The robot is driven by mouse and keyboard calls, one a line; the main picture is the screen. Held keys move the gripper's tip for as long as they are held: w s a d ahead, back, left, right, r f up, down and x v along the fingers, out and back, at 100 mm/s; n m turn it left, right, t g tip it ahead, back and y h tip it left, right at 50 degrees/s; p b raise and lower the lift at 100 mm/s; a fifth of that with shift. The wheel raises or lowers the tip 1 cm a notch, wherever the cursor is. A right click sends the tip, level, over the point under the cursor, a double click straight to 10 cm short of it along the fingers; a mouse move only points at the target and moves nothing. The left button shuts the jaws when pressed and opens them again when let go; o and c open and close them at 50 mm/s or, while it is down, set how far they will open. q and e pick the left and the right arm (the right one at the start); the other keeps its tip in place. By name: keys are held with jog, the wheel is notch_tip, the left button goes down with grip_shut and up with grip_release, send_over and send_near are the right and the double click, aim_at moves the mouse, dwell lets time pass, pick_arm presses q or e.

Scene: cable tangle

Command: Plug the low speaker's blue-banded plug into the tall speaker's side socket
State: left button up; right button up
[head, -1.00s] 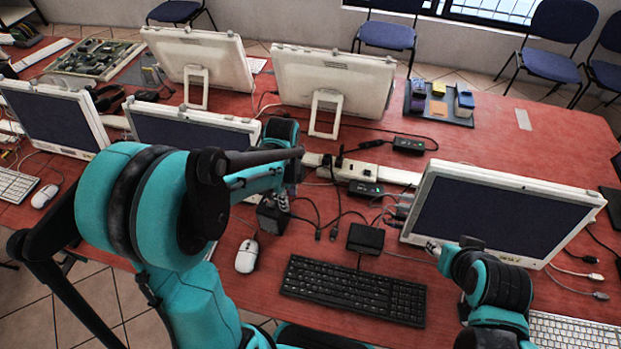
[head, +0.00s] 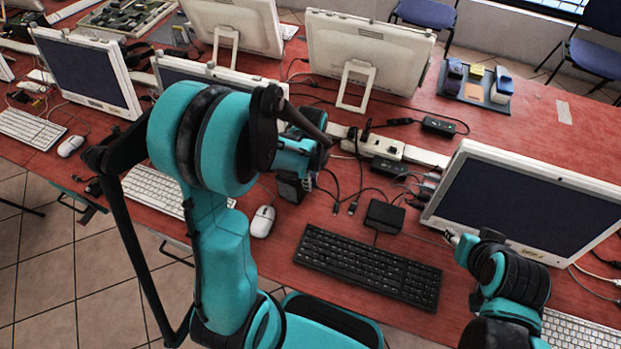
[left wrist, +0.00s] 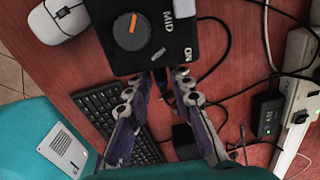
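A black box with an orange dial and the words MID and ON, which I take for the tall speaker, shows in the left wrist view (left wrist: 140,30). In the head view the tall speaker (head: 291,188) stands partly behind my left gripper (head: 308,176). In the left wrist view my left gripper (left wrist: 163,90) has its two fingers apart, tips close to the speaker's side. I cannot make out a plug or its blue band between them. The low speaker looks like the flat black box (head: 385,216) right of it. My right gripper (head: 450,237) is by a monitor's lower left corner, its fingers too small to judge.
A black keyboard (head: 368,266) lies in front, with a white mouse (head: 262,221) left of it. Dark cables and a white power strip (head: 385,147) lie behind. A monitor (head: 530,205) stands at the right.

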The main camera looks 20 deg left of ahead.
pick_arm(q)
jog(key=shift+c, duration=0.8)
grip_shut()
jog(key=o, duration=0.8)
grip_release()
